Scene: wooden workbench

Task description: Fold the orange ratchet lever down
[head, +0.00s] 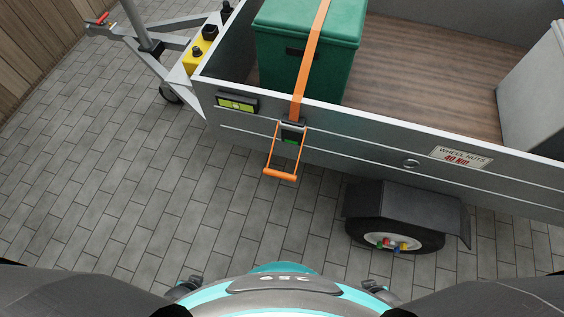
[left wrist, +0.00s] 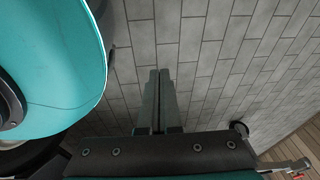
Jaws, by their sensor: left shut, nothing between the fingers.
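The orange ratchet lever (head: 280,174) is a U-shaped frame with a thick crossbar. It extends from the dark ratchet body (head: 292,130) on the outer side wall of a grey trailer, towards the bottom of the head view. I cannot tell its exact angle from the wall. A green patch shows at the ratchet. An orange strap (head: 310,55) runs up from it over a green box (head: 270,50). My left gripper (head: 187,287) is low at the bottom of the head view, well apart from the lever. In the left wrist view its fingers (left wrist: 158,85) are together and empty above paving. My right gripper (head: 378,290) is partly hidden by my body.
The trailer wall (head: 355,133) carries a yellow-green level (head: 237,102) and a wheel-nuts sign (head: 461,156). A wheel (head: 400,238) with coloured nuts sits under a dark fender (head: 405,205) to the right. Grey paving (head: 150,200) before the trailer is clear.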

